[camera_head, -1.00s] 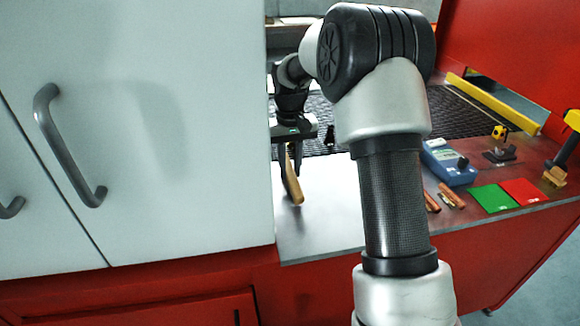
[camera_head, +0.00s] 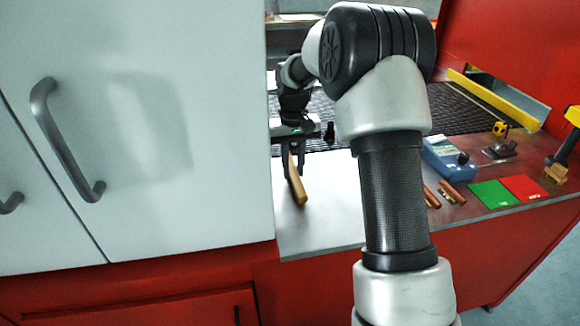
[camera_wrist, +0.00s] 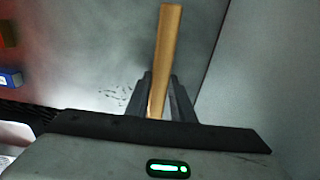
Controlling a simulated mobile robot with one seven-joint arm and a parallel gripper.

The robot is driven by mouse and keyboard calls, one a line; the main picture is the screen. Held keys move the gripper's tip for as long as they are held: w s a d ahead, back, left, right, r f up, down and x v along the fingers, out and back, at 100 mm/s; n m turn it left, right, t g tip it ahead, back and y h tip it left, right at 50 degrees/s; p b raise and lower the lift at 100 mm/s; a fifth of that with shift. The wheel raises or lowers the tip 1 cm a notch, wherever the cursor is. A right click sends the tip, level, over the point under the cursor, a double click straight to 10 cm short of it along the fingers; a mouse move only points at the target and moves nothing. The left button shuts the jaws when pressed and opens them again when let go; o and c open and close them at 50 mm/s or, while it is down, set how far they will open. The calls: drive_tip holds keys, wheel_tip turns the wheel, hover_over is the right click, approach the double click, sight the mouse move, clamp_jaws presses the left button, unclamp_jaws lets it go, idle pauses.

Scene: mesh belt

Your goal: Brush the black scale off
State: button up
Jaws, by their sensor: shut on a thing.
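My gripper (camera_head: 294,165) is shut on a wooden handle (camera_head: 298,187), likely the brush's, over the pale metal worktop. The handle is tilted, its lower end toward the front. In the wrist view, the handle (camera_wrist: 167,45) stands up between the two dark fingers of my gripper (camera_wrist: 160,88); no bristles can be made out. Small dark flecks (camera_wrist: 117,97) lie on the grey surface just left of the fingers in the wrist view. They may be the black scale, but I cannot be sure.
The dark mesh belt (camera_head: 458,112) runs behind the worktop (camera_head: 325,215). A blue device (camera_head: 446,160), copper-coloured pieces (camera_head: 452,193), a green pad (camera_head: 493,196) and a red pad (camera_head: 525,189) lie to the right. A white cabinet (camera_head: 150,130) closes off the left.

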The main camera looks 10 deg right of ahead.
drive_tip(key=shift+d+r+p, duration=0.1)
drive_tip(key=shift+d+p, duration=0.4)
drive_tip(key=shift+d, duration=2.2)
drive_tip(key=shift+d+f+p, duration=0.15)
drive_tip(key=shift+d+p, duration=0.15)
drive_tip(key=shift+d, duration=1.2)
drive_tip(key=shift+d+f+p, duration=0.15)
drive_tip(key=shift+d+p, duration=0.1)
drive_tip(key=shift+d, duration=1.2)
drive_tip(key=shift+w+r+p, duration=0.1)
drive_tip(key=shift+w+p, duration=0.1)
drive_tip(key=shift+p, duration=0.15)
drive_tip(key=shift+w+a, duration=0.1)
drive_tip(key=shift+w, duration=0.15)
drive_tip(key=shift+w+a, duration=0.1)
drive_tip(key=shift+a, duration=2.1)
